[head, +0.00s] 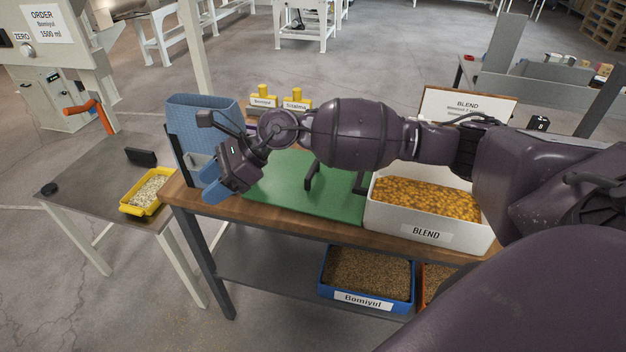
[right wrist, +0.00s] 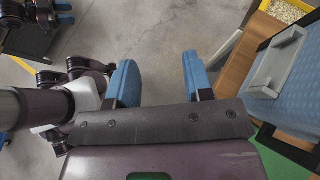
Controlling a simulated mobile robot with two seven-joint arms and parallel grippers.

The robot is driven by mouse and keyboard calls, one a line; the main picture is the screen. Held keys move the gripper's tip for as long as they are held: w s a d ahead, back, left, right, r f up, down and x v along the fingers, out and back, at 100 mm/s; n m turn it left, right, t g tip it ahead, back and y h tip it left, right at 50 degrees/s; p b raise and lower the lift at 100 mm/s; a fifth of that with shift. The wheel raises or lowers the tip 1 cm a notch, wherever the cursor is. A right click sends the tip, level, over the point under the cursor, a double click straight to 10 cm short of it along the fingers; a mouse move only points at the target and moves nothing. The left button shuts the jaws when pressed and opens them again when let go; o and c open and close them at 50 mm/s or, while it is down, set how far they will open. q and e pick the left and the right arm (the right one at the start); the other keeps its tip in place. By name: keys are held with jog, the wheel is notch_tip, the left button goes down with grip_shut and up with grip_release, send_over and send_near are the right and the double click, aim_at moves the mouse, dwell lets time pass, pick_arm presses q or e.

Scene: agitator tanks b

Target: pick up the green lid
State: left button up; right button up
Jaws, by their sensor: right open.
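A flat green panel (head: 335,203) lies on the wooden workbench, the only large green thing in view; I cannot tell whether it is the lid or a mat. Two dark upright pieces stand out above it, and my arm hides its far part. A green patch (right wrist: 285,158) shows at the lower right in the right wrist view. My right gripper (head: 212,194) is open and empty above the bench's left end, left of the green panel and in front of a blue bin (head: 203,112). Between its blue fingertips (right wrist: 160,75) only floor shows.
A white BLEND box (head: 425,232) of orange pieces stands right of the green panel. A blue Bomiyul tray (head: 335,300) is on the lower shelf. A yellow tray (head: 127,206) sits on the grey side table (head: 85,180). Yellow-topped items (head: 263,100) stand behind the bench.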

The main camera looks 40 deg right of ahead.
jog(key=w+d+f+n+h, duration=0.1)
jog(key=d+f+n+h, duration=0.1)
jog(key=d+n+h, duration=0.3)
jog(key=w+d+f+n+h, duration=0.1)
jog(key=w+d+h, duration=0.15)
jog(key=d, duration=0.35)
jog(key=n+h, duration=0.4)
jog(key=h, duration=0.3)
send_near(312, 169)
jog(key=shift+w+a+f, duration=0.2)
jog(key=shift+w+f, duration=0.1)
jog(key=x, duration=0.4)
jog(key=shift+d+f, duration=0.15)
jog(key=shift+f, duration=0.2)
jog(key=shift+x, duration=2.7)
jog(key=shift+s+d, duration=0.15)
jog(key=shift+d, duration=0.05)
grip_shut()
jog(key=shift+r, duration=0.1)
